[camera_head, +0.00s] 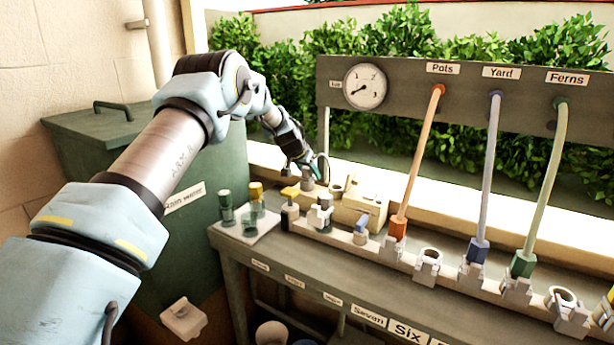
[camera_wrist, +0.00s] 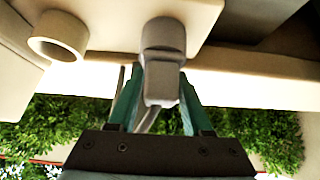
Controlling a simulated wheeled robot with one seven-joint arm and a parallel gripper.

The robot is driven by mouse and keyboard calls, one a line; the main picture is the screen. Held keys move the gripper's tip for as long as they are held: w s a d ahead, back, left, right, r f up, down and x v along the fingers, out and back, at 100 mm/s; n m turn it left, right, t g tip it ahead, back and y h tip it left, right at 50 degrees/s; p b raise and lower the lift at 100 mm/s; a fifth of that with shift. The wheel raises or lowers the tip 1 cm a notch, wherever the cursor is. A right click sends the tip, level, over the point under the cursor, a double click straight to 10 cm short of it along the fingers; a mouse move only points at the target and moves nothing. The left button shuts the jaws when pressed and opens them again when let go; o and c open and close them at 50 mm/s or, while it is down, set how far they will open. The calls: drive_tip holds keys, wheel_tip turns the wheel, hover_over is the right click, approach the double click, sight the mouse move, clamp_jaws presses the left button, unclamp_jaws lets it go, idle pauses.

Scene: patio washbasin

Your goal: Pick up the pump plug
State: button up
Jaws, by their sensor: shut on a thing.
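The pump plug looks like a grey, blocky plug with a rounded head (camera_wrist: 163,40) in the wrist view. A cord seems to run from it between my fingers. My gripper (camera_wrist: 160,82) has its teal fingers on both sides of the plug and is shut on it. The plug's head overlaps a cream surface (camera_wrist: 110,14); I cannot tell whether it touches it. In the head view, my gripper (camera_head: 318,168) is at the back left of the bench, and the grey plug (camera_head: 307,181) shows small beneath it, partly hidden.
A cream ring (camera_wrist: 58,37) stands beside the plug. A cream box (camera_head: 362,207), valves, and orange, blue and green hoses (camera_head: 487,180) line the bench to the right. Bottles (camera_head: 227,206) stand on a pale tray at the left. A green bin (camera_head: 190,235) is farther left.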

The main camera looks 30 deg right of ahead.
clamp_jaws()
drive_tip(key=shift+r, duration=0.2)
